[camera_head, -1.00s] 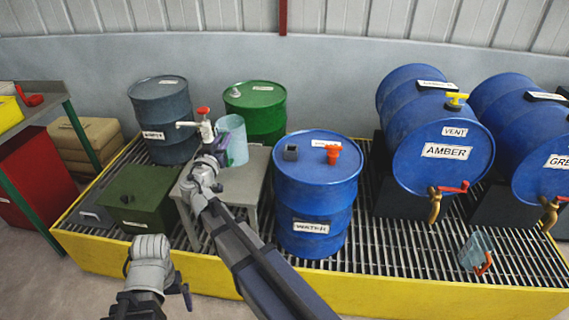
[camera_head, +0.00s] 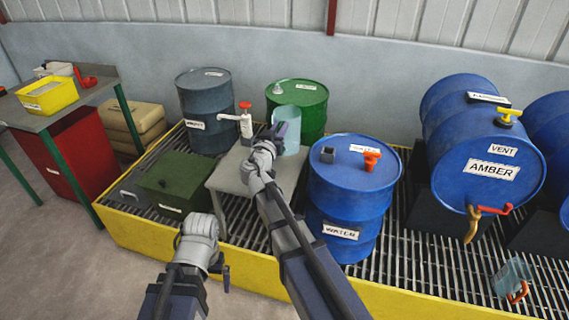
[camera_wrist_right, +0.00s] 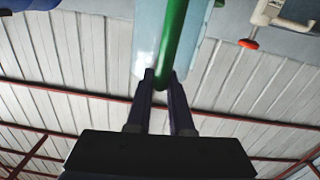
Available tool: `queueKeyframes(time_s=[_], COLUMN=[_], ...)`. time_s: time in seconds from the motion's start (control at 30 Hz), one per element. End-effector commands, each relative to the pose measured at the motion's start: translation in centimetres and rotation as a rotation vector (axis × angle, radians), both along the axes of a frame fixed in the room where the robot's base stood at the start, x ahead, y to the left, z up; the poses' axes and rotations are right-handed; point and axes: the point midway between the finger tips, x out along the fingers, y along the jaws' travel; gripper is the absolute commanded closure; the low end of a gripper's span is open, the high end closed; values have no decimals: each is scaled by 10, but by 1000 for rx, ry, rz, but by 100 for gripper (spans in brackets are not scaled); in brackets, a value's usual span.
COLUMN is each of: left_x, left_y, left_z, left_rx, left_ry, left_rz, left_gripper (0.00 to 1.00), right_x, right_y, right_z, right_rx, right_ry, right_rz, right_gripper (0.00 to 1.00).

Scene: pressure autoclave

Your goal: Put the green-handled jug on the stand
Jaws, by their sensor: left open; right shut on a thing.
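The jug (camera_head: 286,128) is a pale blue, see-through vessel, upright over or at the back right of the grey stand (camera_head: 232,170). I cannot tell whether its base touches the stand. My right gripper (camera_head: 278,136) is at the jug's near side. In the right wrist view, its two dark fingers (camera_wrist_right: 160,76) are shut on the green handle (camera_wrist_right: 172,42), with the clear jug body (camera_wrist_right: 147,40) behind. My left gripper (camera_head: 222,272) is open and empty, low in front of the yellow-edged tray, away from the jug.
A white pump with red cap (camera_head: 246,120) stands just left of the jug. A green drum (camera_head: 300,92) is behind it and the blue WATER drum (camera_head: 350,205) to its right. A green box (camera_head: 172,182) lies left of the stand. An orange-handled jug (camera_head: 512,280) sits at far right.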

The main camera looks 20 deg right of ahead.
Motion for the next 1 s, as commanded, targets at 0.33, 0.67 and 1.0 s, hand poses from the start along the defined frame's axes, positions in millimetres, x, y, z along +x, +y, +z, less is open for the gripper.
queueKeyframes(time_s=[0.33,0.67,1.0], left_x=[0,0,0], left_y=[0,0,0], left_z=[-54,-62,-98], left_rx=[0,0,0], left_ry=[0,0,0], left_rz=[0,0,0], left_gripper=[0,0,0], right_x=[0,0,0], right_y=[0,0,0], right_z=[-53,-62,-98], right_rx=[-1,-1,-1], right_ry=[1,1,1], right_rz=[0,0,0], right_gripper=[100,100,100])
